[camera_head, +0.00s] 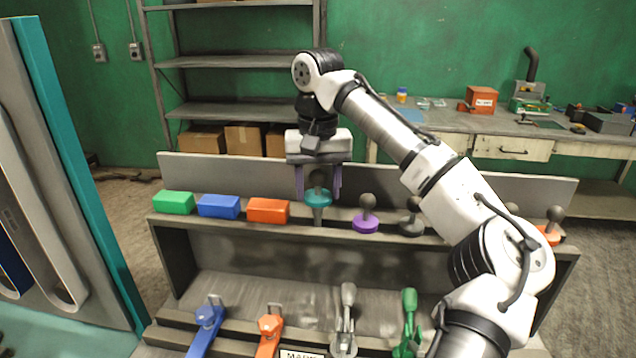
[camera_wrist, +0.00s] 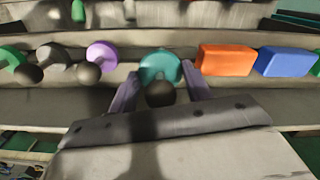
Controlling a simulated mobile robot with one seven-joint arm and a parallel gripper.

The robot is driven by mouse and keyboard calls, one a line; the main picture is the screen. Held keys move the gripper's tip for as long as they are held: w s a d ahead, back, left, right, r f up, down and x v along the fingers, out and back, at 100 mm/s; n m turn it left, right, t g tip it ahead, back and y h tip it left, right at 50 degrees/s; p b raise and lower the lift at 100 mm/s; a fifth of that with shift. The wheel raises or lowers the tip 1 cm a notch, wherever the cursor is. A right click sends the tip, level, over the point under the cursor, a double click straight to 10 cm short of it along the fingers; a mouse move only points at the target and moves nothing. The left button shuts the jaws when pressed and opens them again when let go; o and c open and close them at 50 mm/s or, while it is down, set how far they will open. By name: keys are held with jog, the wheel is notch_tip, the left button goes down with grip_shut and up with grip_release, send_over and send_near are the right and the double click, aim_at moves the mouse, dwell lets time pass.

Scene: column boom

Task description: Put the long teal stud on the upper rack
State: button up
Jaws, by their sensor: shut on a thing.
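The long teal stud (camera_head: 317,199) has a teal collar, a dark ball knob on top and a grey shank below. It is upright over the upper rack (camera_head: 250,228), its collar higher than that of the purple stud beside it. My gripper (camera_head: 319,188) points down, its purple fingers shut on either side of the knob. In the wrist view the teal collar (camera_wrist: 160,66) shows between the fingertips (camera_wrist: 160,88). I cannot tell whether the shank's tip is in a hole or clear of the rack.
Left of the stud are orange (camera_head: 268,210), blue (camera_head: 218,206) and green (camera_head: 174,202) blocks. Right are purple (camera_head: 366,223), dark grey (camera_head: 411,228) and orange (camera_head: 549,236) studs, partly behind my arm. A back board (camera_head: 230,175) rises behind. Several handled tools stand on the lower tier.

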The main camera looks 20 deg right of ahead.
jog(key=shift+f+b, duration=0.95)
jog(key=shift+f, duration=1.6)
jog(key=o, duration=0.8)
jog(key=shift+r, duration=0.1)
notch_tip(320, 180, up, 2)
jog(key=p, duration=0.3)
jog(key=shift+r, duration=0.25)
jog(key=shift+r+p, duration=0.75)
jog(key=shift+r, duration=1.6)
